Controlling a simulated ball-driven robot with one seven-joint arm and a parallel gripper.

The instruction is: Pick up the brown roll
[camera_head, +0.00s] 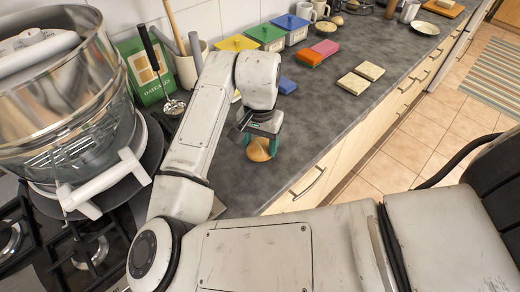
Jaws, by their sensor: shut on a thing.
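The brown roll (258,150) is a small, round, tan-brown piece low in the middle of the view, over the dark grey countertop (330,115). My gripper (262,138) points down and is shut on the roll, with its teal fingers at the roll's upper part. The gripper and the wrist above it hide the top of the roll. I cannot tell whether the roll touches the counter or is just above it.
A large steel pot (60,95) stands on the black stove at left. A ladle (172,104) and a green box (148,75) are behind my arm. Yellow, green and blue lidded boxes (265,38) line the wall. Sponges (312,55) lie on the counter; its front edge drops to drawers.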

